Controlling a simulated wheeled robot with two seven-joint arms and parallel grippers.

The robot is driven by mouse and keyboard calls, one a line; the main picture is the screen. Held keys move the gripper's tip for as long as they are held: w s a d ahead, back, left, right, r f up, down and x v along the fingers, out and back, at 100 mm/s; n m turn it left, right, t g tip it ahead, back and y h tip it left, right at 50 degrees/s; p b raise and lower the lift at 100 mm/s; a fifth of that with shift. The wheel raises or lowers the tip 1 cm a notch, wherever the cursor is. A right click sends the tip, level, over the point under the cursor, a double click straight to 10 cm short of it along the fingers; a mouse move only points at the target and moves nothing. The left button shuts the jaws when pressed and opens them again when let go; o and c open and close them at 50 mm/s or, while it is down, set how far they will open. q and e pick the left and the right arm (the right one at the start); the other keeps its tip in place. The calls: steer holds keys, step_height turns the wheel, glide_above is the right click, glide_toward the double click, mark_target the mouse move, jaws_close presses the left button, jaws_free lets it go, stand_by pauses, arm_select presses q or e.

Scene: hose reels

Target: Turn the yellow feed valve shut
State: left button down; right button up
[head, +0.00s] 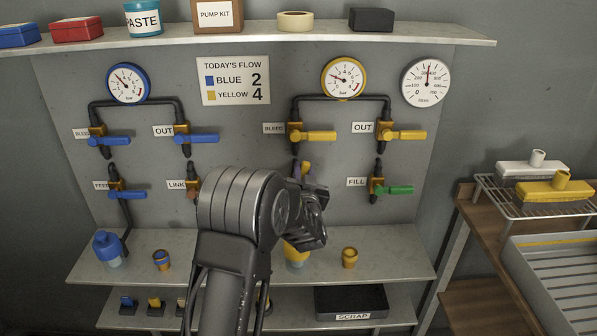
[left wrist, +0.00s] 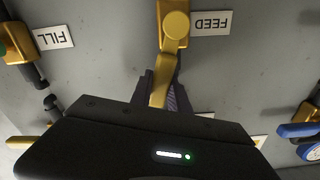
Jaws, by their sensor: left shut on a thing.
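The yellow feed valve (left wrist: 174,25) shows in the left wrist view beside its upside-down FEED label (left wrist: 211,22). Its yellow handle (left wrist: 160,88) runs from the pivot down the picture, slightly tilted and nearly in line with the pipe. My left gripper (left wrist: 164,92) is shut on this handle, with a finger on each side. In the head view only a small part of the handle (head: 306,167) shows above my left gripper (head: 308,188); my arm hides the rest of the valve and its label. My right gripper is not in view.
Nearby are the yellow bleed valve (head: 318,136), the yellow out valve (head: 408,134) and the green-handled fill valve (head: 400,189). The yellow-rimmed gauge (head: 344,78) hangs above. A shelf (head: 400,262) with fittings runs below. A side table with a rack (head: 497,195) stands at right.

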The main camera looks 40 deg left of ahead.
arm_select(q)
steer(key=d+f+m, duration=0.1)
steer(key=m, duration=0.1)
steer(key=w+d+m, duration=0.1)
steer(key=m, duration=0.2)
steer(key=w+d+f+m, duration=0.1)
steer(key=m, duration=0.1)
steer(key=shift+w+d+f, duration=0.15)
steer(key=shift+w+f, duration=0.05)
steer(key=shift+f, duration=0.15)
steer(key=m, duration=0.1)
steer(key=f+m, duration=0.1)
steer(key=d+f+m, duration=0.1)
steer(key=m, duration=0.1)
steer(key=shift+w+f, duration=0.15)
steer(key=shift+w, duration=0.15)
steer(key=shift+w+f+m, duration=0.1)
steer(key=shift+f+m, duration=0.5)
steer(key=shift+m, duration=0.35)
steer(key=shift+f+m, duration=0.55)
steer(key=shift+m, duration=0.4)
steer(key=c, duration=1.2)
jaws_free()
steer(key=shift+c, duration=0.2)
